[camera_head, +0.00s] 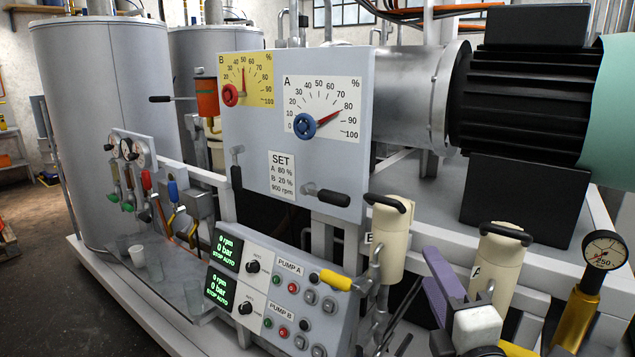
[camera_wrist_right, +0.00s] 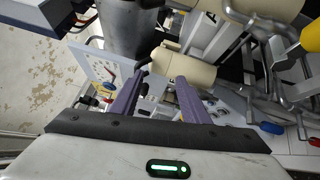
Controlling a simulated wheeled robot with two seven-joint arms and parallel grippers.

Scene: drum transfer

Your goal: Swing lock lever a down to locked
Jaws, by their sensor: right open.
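The grey control panel (camera_head: 247,140) carries a yellow dial B and a white dial A (camera_head: 325,95) with a blue knob and a red pointer near 80. Below dial A, a lever with a black handle (camera_head: 328,196), apparently lock lever a, lies roughly level, pointing right. Below dial B, another black-handled lever (camera_head: 236,178) hangs down. My right gripper (camera_head: 430,268) is at the lower right, open and empty, apart from the panel and its levers. In the wrist view its two purple fingers (camera_wrist_right: 160,80) stand apart, with a cream cylinder beyond them. My left gripper is not in view.
Cream cylinders with black handles, B (camera_head: 390,240) and A (camera_head: 495,265), stand near my right gripper. Cylinder B stands between it and the panel. A pump console (camera_head: 280,290) sits below the panel. A brass-stemmed gauge (camera_head: 603,250) is at the right.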

